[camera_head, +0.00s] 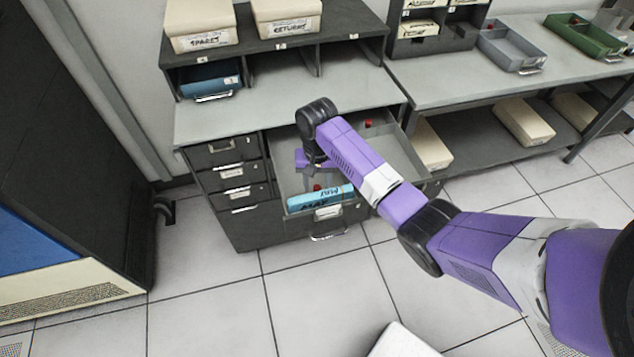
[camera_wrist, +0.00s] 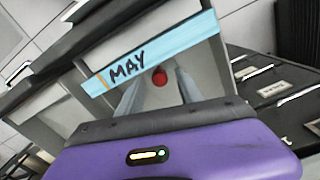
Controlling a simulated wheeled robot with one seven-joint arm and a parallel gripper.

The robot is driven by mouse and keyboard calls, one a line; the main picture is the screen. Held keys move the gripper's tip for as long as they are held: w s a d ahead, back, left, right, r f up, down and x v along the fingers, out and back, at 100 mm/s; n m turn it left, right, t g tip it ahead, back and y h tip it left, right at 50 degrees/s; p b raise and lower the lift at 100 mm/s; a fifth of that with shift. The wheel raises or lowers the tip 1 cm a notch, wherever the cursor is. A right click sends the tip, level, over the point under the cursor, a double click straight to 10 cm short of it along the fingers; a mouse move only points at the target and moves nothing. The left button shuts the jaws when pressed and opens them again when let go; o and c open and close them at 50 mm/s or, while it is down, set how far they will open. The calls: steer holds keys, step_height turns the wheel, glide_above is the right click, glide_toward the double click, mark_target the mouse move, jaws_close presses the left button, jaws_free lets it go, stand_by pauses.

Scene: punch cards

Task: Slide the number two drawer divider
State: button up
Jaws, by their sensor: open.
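An open grey drawer (camera_head: 285,180) is pulled out of the cabinet. A light-blue card block marked MAY (camera_head: 321,198) lies near its front; its blue strip also shows in the wrist view (camera_wrist: 165,50). A small red knob (camera_head: 318,187) sits just behind the block, and it shows in the wrist view (camera_wrist: 159,77). A second red knob (camera_head: 368,124) is farther back in the drawer. My gripper (camera_head: 319,178) points down into the drawer, open, its fingers on either side of the nearer knob. I cannot tell whether they touch it. The divider plate itself is mostly hidden.
Closed drawers (camera_head: 236,171) are stacked to the left. Boxes marked SPARES (camera_head: 202,40) and RETURNS (camera_head: 289,28) stand on the shelf above. A blue drawer (camera_head: 210,80) sits in a cubby. A side bench (camera_head: 455,85) is at right.

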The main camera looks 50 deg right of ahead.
jaws_close()
stand_by(1.3)
